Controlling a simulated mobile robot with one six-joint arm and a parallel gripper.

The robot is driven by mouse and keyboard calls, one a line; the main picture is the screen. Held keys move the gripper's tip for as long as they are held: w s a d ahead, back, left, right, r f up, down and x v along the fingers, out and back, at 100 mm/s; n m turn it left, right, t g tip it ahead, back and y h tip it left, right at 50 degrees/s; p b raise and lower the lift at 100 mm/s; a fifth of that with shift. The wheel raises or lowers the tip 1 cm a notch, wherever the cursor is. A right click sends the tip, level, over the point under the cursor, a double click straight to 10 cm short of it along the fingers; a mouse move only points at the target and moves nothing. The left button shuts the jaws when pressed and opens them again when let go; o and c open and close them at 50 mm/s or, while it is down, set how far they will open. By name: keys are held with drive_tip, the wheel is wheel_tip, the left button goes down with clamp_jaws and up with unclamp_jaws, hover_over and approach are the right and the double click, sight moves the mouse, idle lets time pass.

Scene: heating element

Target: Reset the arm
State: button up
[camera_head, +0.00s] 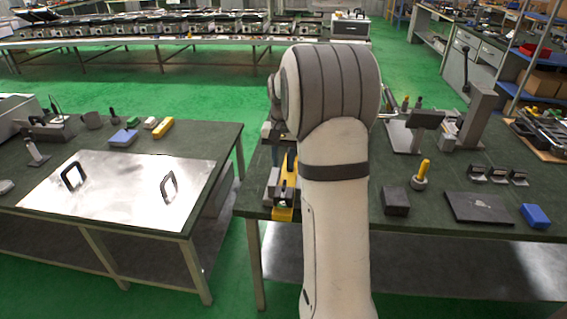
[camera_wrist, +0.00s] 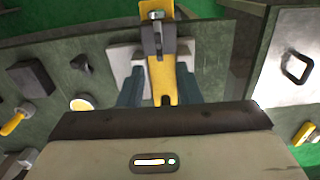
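In the head view my own pale arm stands upright in the middle and bends away at its top; it hides my gripper. In the wrist view the two blue-grey fingers of my gripper (camera_wrist: 159,92) are spread apart. A yellow-handled device (camera_wrist: 161,75) with a dark grey clamp part lies between and below them, on a light grey block (camera_wrist: 122,58). I cannot tell whether the fingers touch it. A yellow and grey device also shows just left of my arm in the head view (camera_head: 284,196), at the edge of the right table.
The left table (camera_head: 217,140) carries a shiny metal plate (camera_head: 115,190) with two black handles. The right table (camera_head: 420,232) holds a dark block (camera_head: 396,201), a flat black plate (camera_head: 479,207), a blue box (camera_head: 535,216) and a lever press (camera_head: 478,120). A narrow gap separates the tables.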

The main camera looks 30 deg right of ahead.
idle(0.3)
drive_tip(key=s+a+r+n+t, duration=0.1)
drive_tip(key=s+a+n, duration=0.1)
drive_tip(key=s+a, duration=0.3)
drive_tip(key=s+a+r+n+t, duration=0.1)
drive_tip(key=s+a, duration=0.5)
drive_tip(key=s, duration=0.6)
drive_tip(key=s+a+r+n, duration=0.1)
drive_tip(key=s+a+n, duration=0.3)
drive_tip(key=s, duration=0.5)
drive_tip(key=shift+a+r+t, duration=0.15)
drive_tip(key=shift+a+t, duration=0.25)
drive_tip(key=shift+a, duration=0.5)
